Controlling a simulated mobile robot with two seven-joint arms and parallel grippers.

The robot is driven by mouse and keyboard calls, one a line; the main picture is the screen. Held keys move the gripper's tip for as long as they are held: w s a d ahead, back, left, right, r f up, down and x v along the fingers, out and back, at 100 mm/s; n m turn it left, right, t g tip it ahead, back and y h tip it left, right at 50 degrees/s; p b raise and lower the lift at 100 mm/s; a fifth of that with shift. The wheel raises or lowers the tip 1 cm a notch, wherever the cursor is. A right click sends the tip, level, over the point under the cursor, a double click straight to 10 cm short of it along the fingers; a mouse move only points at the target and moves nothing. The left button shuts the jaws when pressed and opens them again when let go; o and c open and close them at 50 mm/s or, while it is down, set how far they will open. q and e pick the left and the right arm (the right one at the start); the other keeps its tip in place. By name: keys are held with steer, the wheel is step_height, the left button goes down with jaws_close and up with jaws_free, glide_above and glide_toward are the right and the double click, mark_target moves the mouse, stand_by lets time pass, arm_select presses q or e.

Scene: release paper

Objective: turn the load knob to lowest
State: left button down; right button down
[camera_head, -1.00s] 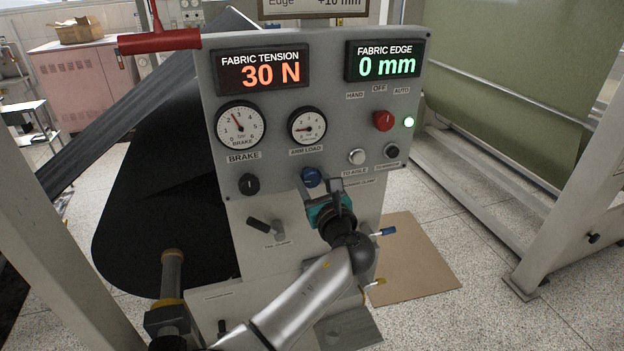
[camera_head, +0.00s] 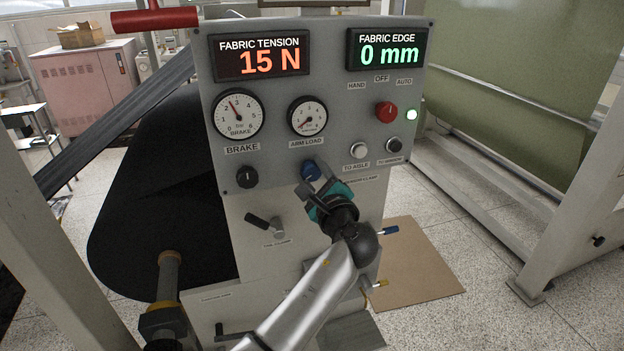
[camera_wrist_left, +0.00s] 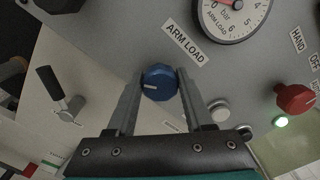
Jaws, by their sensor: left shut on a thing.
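The blue load knob (camera_head: 311,170) sits on the grey control panel (camera_head: 350,215) below the ARM LOAD gauge (camera_head: 307,116). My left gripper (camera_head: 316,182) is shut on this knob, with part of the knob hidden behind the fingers. In the left wrist view the knob (camera_wrist_left: 159,82) is between the two fingers, and its white mark points left. The gauge needle points to the lower left, near the low end of its scale. The FABRIC TENSION display (camera_head: 260,55) reads 15 N. My right gripper is not in view.
The black brake knob (camera_head: 247,177) is left of the blue knob. A black-handled clamp lever (camera_head: 266,225) is below left. The TO AISLE button (camera_head: 359,149) and red selector (camera_head: 385,111) are to the right. A dark fabric roll (camera_head: 150,200) stands at the left.

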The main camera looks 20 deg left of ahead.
arm_select(q)
steer(key=shift+f+n+b, duration=0.15)
steer(key=shift+n+b, duration=0.7)
steer(key=shift+n, duration=0.65)
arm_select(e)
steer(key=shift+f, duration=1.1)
arm_select(q)
steer(key=shift+c, duration=1.4)
jaws_free()
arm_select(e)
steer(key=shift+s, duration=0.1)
